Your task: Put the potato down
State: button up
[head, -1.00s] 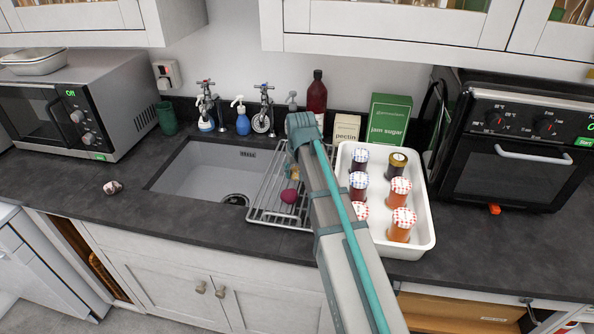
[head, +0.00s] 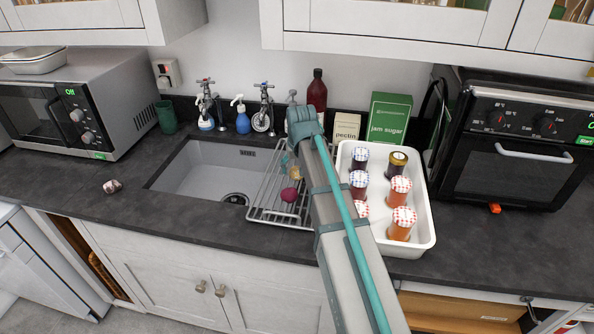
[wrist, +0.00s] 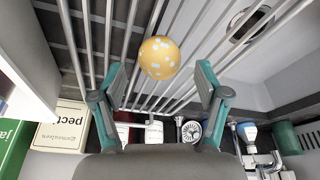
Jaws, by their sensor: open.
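The potato (wrist: 159,57) is round and yellow-tan with pale spots. In the wrist view it is against the bars of the wire rack (wrist: 88,35), and it appears to rest on them. My gripper (wrist: 160,72) is open, its teal fingers spread with clear gaps to either side of the potato. In the head view a small part of the potato (head: 296,173) shows on the rack (head: 262,208) beside my arm. My arm hides much of the gripper there.
A magenta round item (head: 289,195) lies on the rack near the potato. The sink (head: 200,175) is left of the rack. A white tray (head: 428,235) with several jars stands close to the right. A pectin box (head: 347,127) and a jam sugar box (head: 389,118) stand behind.

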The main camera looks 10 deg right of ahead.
jog(key=b+v, duration=0.1)
jog(key=v, duration=0.9)
